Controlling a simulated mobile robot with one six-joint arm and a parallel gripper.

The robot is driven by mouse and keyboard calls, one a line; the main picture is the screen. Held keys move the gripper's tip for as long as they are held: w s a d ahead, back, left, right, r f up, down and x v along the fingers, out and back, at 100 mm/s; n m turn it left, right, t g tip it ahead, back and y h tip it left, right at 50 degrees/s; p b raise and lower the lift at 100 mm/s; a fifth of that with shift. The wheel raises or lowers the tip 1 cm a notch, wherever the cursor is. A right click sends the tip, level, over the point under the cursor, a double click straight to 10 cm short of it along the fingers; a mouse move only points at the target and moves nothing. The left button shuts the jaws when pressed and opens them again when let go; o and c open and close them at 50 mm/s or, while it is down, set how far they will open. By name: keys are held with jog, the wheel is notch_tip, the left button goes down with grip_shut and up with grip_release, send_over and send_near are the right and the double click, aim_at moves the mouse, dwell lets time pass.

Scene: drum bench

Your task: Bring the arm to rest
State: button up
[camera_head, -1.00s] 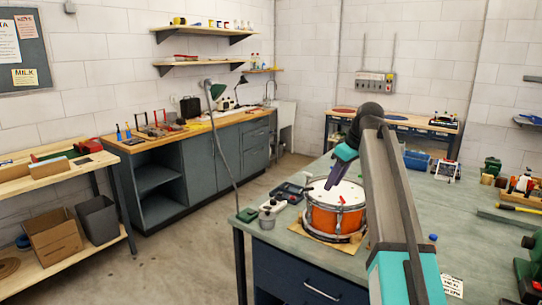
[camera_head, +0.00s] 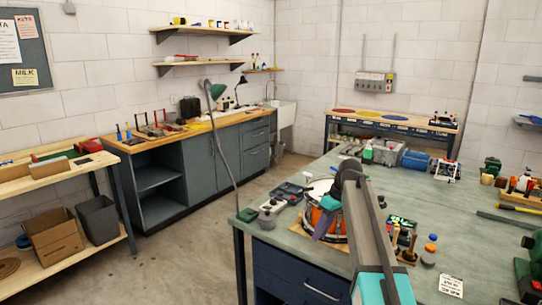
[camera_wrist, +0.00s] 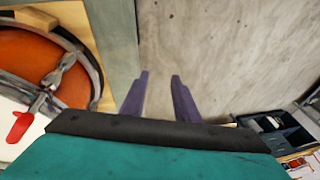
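My arm reaches in from the lower right in the head view, over the bench. My gripper (camera_head: 322,228) is at the near side of the orange drum (camera_head: 311,217) and partly covers it. In the wrist view the two purple fingers of my gripper (camera_wrist: 159,88) stand apart, with nothing between them and bare concrete floor behind. The drum (camera_wrist: 28,52) is at the left in that view, with a metal fitting and a red-handled piece (camera_wrist: 20,127) on it. I cannot tell from the head view how far the gripper is from the drum.
A dark tray (camera_head: 288,191) and a grey pot (camera_head: 267,217) are left of the drum. Several small pegs and caps (camera_head: 405,242) stand right of my arm, near a white printed card (camera_head: 451,286). The bench top (camera_head: 450,215) has free room on the right.

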jog(key=s+a+f+m+g, duration=0.1)
jog(key=s+f+g, duration=0.1)
jog(key=s+f, duration=0.75)
jog(key=s+a+f+g, duration=0.1)
jog(key=s+f, duration=0.4)
jog(key=f, duration=0.9)
jog(key=s+a+f+m+g, duration=0.1)
jog(key=s+f+g, duration=0.1)
jog(key=s+f, duration=0.75)
jog(key=s+d+f+m+h, duration=0.1)
jog(key=s+f+m, duration=0.1)
jog(key=s+f, duration=0.4)
jog(key=s+f+m+h, duration=0.1)
jog(key=s+f, duration=0.5)
jog(key=s, duration=0.6)
jog(key=s+d+f+m+g+h, duration=0.1)
jog(key=s+f+m, duration=0.2)
jog(key=s+f, duration=0.3)
jog(key=shift+s+d+f+m+h, duration=0.3)
jog(key=shift+s+d+f+m, duration=0.1)
jog(key=shift+s, duration=1.5)
